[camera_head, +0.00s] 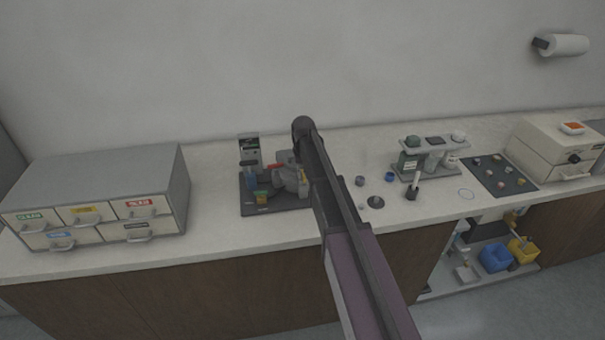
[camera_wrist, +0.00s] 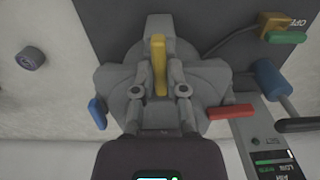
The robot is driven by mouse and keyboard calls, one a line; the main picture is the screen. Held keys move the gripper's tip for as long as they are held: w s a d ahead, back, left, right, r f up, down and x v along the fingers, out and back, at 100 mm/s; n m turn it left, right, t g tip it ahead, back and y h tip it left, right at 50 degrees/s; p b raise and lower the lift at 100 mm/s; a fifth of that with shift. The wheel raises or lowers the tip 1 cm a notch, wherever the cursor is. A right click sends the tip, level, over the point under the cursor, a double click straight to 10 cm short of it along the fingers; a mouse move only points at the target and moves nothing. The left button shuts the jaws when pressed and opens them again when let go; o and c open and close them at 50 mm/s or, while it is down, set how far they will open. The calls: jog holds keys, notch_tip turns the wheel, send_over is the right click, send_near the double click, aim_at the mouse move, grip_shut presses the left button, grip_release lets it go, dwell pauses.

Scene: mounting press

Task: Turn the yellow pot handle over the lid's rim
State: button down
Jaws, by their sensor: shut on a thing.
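The yellow pot handle (camera_wrist: 159,58) stands on the near side of the press's round grey lid (camera_head: 288,178), pointing up in the wrist view. The lid also fills the middle of the wrist view (camera_wrist: 207,78). My gripper (camera_wrist: 160,82) is shut on the yellow handle, one finger on each side of it. A red handle (camera_wrist: 230,112) and a blue handle (camera_wrist: 97,113) stick out from the lid's other sides. In the head view my arm hides part of the press, and the grip itself cannot be seen clearly there.
A control box (camera_head: 250,150), a blue lever (camera_wrist: 272,77) and a green-ended part (camera_wrist: 286,37) stand beside the pot. A drawer cabinet (camera_head: 95,190) is at left. Small cylinders (camera_head: 360,181), a bottle stand (camera_head: 435,150) and a dark mat (camera_head: 487,165) are at right.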

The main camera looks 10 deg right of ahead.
jog(key=shift+s, duration=0.1)
jog(key=c, duration=0.7)
grip_release()
jog(key=shift+n, duration=0.4)
